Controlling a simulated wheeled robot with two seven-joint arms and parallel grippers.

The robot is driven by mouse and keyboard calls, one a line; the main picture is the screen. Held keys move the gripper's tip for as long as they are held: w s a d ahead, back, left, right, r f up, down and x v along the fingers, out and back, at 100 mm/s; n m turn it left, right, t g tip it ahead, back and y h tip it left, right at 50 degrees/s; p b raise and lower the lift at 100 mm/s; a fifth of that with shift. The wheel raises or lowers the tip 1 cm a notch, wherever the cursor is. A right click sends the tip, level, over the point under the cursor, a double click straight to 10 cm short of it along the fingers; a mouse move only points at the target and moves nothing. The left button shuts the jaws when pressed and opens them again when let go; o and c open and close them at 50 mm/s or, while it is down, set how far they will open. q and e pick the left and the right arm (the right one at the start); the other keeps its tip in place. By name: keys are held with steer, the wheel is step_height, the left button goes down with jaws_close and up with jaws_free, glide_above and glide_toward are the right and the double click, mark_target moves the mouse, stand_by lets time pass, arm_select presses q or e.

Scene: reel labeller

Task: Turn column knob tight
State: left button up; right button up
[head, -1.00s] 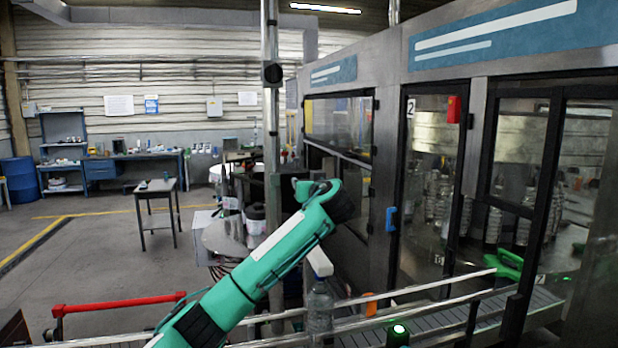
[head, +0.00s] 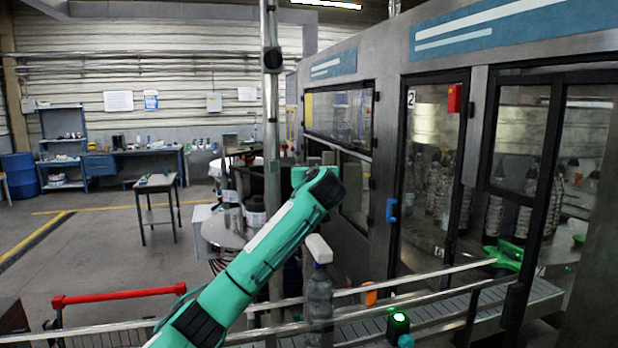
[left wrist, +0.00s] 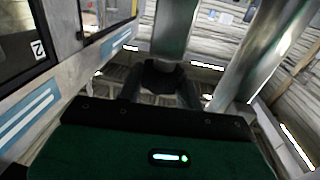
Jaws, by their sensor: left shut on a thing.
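A tall metal column (head: 270,120) stands mid-picture in the head view, with a round black fitting (head: 272,60) high on it. My left arm comes in from the lower left and bends near the column; its gripper is hidden behind the arm in that view. In the left wrist view, my left gripper (left wrist: 161,90) is shut on a dark knob (left wrist: 160,72) at the end of a metal column (left wrist: 176,30). The fingers lie on both sides of the knob. How tight the knob is does not show. My right gripper is not in view.
The glazed machine (head: 430,170) fills the right side. A red bar (head: 120,297) is at lower left. A small table (head: 156,184) stands on open floor.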

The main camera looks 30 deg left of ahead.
arm_select(q)
steer(key=shift+f+m+t+h+b, duration=0.3)
steer(key=shift+m+t+h+b, duration=0.4)
steer(key=shift+h+b, duration=0.15)
steer(key=shift+r+m+t+h, duration=0.15)
steer(key=shift+m+t+h, duration=0.55)
steer(key=shift+m+h, duration=0.35)
steer(key=m+h, duration=0.1)
steer(key=h, duration=0.1)
steer(key=m+t+h, duration=0.1)
steer(key=h, duration=0.1)
steer(key=shift+a+r+m+t, duration=0.1)
steer(key=shift+r+m+t, duration=0.1)
steer(key=shift+m+t, duration=0.1)
steer(key=shift+m+h+p, duration=0.4)
steer(key=shift+m+h, duration=0.15)
steer(key=shift+h, duration=0.55)
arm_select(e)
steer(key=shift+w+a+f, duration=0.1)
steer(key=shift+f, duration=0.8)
arm_select(q)
steer(key=shift+f+m+h, duration=0.1)
steer(key=shift+m+h, duration=0.2)
steer(key=shift+h, duration=0.2)
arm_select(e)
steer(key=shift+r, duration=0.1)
arm_select(q)
steer(key=o, duration=1)
steer(key=shift+w, duration=0.1)
